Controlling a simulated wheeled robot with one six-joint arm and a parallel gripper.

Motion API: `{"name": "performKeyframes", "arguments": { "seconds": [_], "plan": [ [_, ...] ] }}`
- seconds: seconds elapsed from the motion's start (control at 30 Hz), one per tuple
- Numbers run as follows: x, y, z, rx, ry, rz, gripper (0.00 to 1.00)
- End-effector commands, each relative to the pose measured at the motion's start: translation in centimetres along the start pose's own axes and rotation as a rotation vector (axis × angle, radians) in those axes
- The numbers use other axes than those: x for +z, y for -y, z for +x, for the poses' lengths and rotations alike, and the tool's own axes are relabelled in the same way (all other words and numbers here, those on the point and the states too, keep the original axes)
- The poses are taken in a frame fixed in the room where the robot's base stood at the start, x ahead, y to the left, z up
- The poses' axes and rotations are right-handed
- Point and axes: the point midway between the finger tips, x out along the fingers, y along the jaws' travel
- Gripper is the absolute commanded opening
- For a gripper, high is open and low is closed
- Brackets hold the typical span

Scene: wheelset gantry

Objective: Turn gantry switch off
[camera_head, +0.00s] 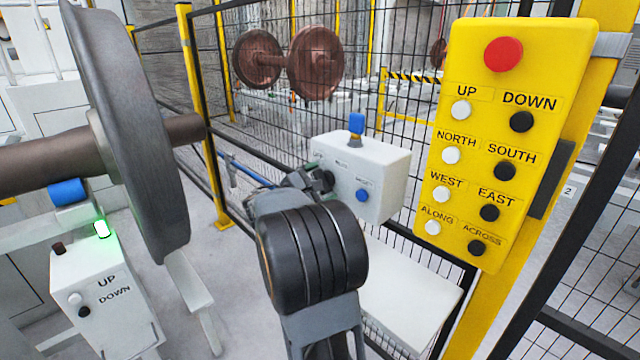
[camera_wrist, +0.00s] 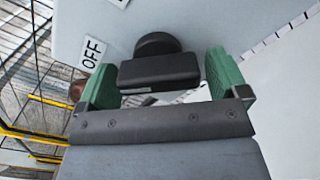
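The gantry switch is a black rotary knob with a bar handle (camera_wrist: 160,68) on a white control box (camera_head: 385,170). In the wrist view an OFF label (camera_wrist: 92,52) is to the left of the knob. My gripper (camera_wrist: 160,80) is open, its two green-padded fingers on either side of the knob's bar. The left finger looks very close to the bar; I cannot tell whether it touches. A small gap shows at the right finger. In the head view my gripper (camera_head: 308,182) is at the box's front face and partly hides the knob.
The box also has a blue button (camera_head: 362,195) and a blue lamp (camera_head: 356,124) on top. A yellow pendant panel (camera_head: 510,140) with a red button stands at right. A wheelset (camera_head: 130,130) and an UP/DOWN box (camera_head: 100,290) are at left. Mesh fencing (camera_head: 400,100) runs behind.

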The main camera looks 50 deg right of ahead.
Motion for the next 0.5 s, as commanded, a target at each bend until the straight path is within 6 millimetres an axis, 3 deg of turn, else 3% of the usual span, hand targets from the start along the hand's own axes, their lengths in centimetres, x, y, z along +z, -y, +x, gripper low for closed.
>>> {"name": "performKeyframes", "arguments": {
  "seconds": [0.33,0.5],
  "plan": [
    [0.0,-0.1,-0.3,0.001,-0.001,0.002,0.98],
    [0.0,-0.1,-2.3,0.003,-0.003,0.003,0.98]
  ]
}}
